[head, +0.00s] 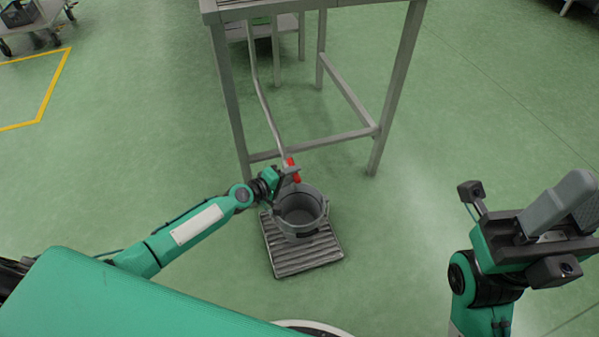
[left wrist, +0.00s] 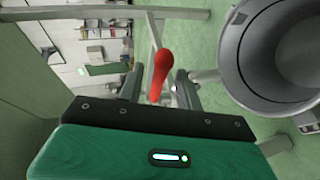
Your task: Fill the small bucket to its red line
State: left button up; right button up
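The small grey bucket (head: 316,228) stands upright on a slatted grey tray (head: 306,260) on the floor. Its interior looks grey; I see no red line and cannot tell whether it holds liquid. In the left wrist view the bucket (left wrist: 233,60) is at the upper right. A thin pipe (head: 263,98) runs down from the table to a red handle (head: 291,166) just above the bucket's far rim. My left gripper (head: 290,174) is open at the handle. In the left wrist view the red handle (left wrist: 160,72) shows between the fingers; contact is unclear. My right gripper (head: 575,205) is raised, away from the bucket.
A grey metal table frame (head: 228,95) stands behind the bucket, with legs and low crossbars close to my left gripper. A cart (head: 38,22) is at the far upper left, near yellow floor marking (head: 50,90). The green floor right of the tray is clear.

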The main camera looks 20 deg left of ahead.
pick_arm(q)
jog(key=shift+b+x, duration=0.3)
jog(key=shift+x, duration=1.6)
jog(key=shift+c, duration=0.4)
grip_shut()
